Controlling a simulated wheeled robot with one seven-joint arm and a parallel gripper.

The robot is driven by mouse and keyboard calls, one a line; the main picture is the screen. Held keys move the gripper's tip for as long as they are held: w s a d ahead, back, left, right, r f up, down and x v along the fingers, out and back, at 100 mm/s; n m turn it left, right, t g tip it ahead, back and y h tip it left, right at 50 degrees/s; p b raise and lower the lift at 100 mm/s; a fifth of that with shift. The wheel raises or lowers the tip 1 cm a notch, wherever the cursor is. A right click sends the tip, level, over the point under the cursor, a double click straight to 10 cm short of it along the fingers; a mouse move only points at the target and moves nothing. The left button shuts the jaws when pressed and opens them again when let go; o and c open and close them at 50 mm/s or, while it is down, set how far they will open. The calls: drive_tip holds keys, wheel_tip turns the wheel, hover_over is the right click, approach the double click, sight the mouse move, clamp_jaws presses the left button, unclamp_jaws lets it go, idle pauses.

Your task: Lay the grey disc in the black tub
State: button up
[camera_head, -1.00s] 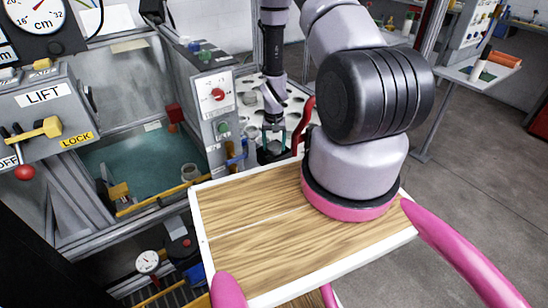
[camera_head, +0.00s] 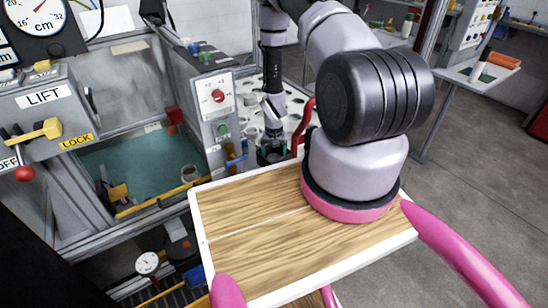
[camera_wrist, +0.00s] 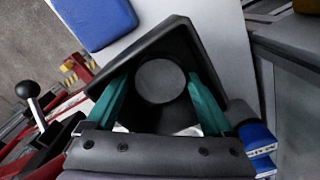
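The grey disc (camera_wrist: 160,81) shows in the wrist view as a round flat face between the green fingertips of my gripper (camera_wrist: 160,86). The fingertips sit close against both its sides, so my gripper appears shut on it. The black tub (camera_wrist: 207,45) is around and beneath the disc and fingertips in that view. Whether the disc touches the tub floor is unclear. In the head view my gripper (camera_head: 272,152) points down at the tub, which is small and partly hidden there behind the wooden board.
The wooden board (camera_head: 250,245) with a white edge is in front. A grey control box (camera_head: 215,100) and a red handle (camera_head: 303,125) stand close beside my gripper. A white rack with round holes (camera_head: 294,100) is behind. A blue block (camera_wrist: 95,22) lies near the tub.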

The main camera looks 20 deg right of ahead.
wheel_tip(320, 180, up, 12)
drive_tip(key=shift+r, duration=0.2)
idle(0.4)
wheel_tip(320, 180, up, 12)
drive_tip(key=r+t, duration=0.1)
hover_over(274, 158)
drive_tip(key=w, duration=0.3)
drive_tip(key=s+a+r+t, duration=0.1)
drive_tip(key=a+r, duration=0.1)
drive_tip(key=r, duration=0.7)
drive_tip(key=s+a+r+t, duration=0.1)
drive_tip(key=s+r, duration=0.1)
drive_tip(key=r, duration=0.7)
drive_tip(key=s+a+r+t+y, duration=0.1)
drive_tip(key=s+a+r+t, duration=0.1)
drive_tip(key=s+r, duration=0.8)
drive_tip(key=s+a+r+t+y, duration=0.1)
drive_tip(key=s+a+r+t, duration=0.1)
drive_tip(key=s+r, duration=0.8)
drive_tip(key=shift+s+a+r+n, duration=0.3)
drive_tip(key=shift+s+a+r, duration=0.05)
drive_tip(key=shift+a, duration=0.1)
